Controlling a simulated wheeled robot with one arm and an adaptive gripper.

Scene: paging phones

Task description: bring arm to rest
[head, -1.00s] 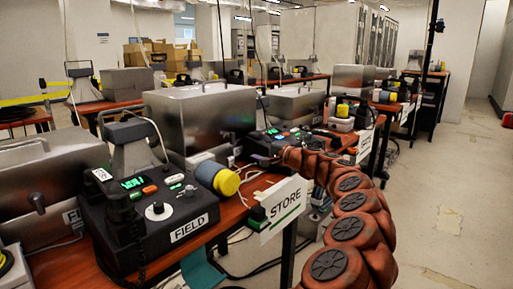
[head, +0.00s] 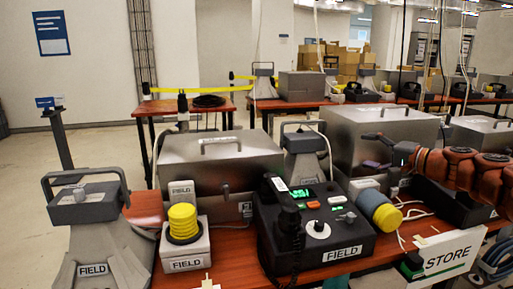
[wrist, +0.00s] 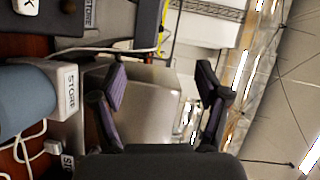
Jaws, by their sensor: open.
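My arm (head: 462,167), with red-orange rounded links, comes in from the right edge of the head view and points left. My gripper (head: 372,151) is at its end, in front of a large metal case (head: 350,129) above the table. In the wrist view my gripper (wrist: 161,78) has its two dark purple-padded fingers spread wide apart. Nothing is between the fingertips; a grey metal surface shows beyond them. The wrist picture is turned on its side.
A STORE sign (head: 447,257) stands at the front right. Another metal case (head: 222,151) stands left. Open floor lies at far left.

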